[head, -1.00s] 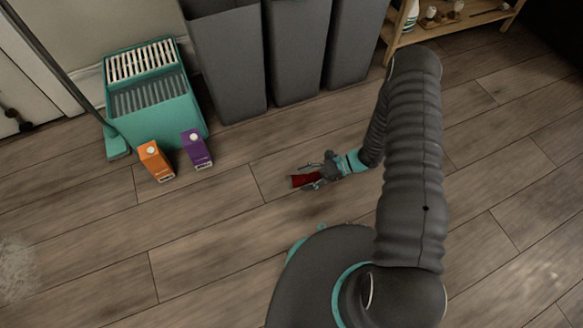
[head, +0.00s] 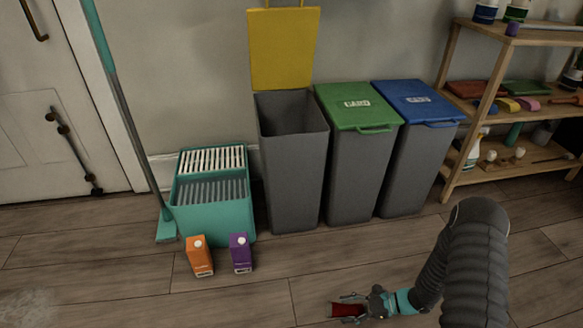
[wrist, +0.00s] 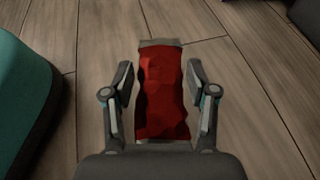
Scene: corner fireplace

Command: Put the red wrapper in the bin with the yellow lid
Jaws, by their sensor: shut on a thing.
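The red wrapper (head: 347,310) is crumpled, with grey ends, and is held between the fingers of my gripper (head: 354,304) low over the floor. In the wrist view the wrapper (wrist: 163,92) lies lengthwise between both fingers of my gripper (wrist: 160,100), which are shut on it. I cannot tell whether it touches the floor. The bin with the yellow lid (head: 292,165) is a tall grey bin against the wall, up and to the left of my gripper. Its yellow lid (head: 284,50) stands raised, and its top is open and dark inside.
Two shut grey bins, green-lidded (head: 358,108) and blue-lidded (head: 415,103), stand to its right. A teal mop bucket (head: 215,200), a mop, an orange carton (head: 199,258) and a purple carton (head: 240,254) stand to the left. A wooden shelf (head: 480,110) is at right. Floor before the bins is clear.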

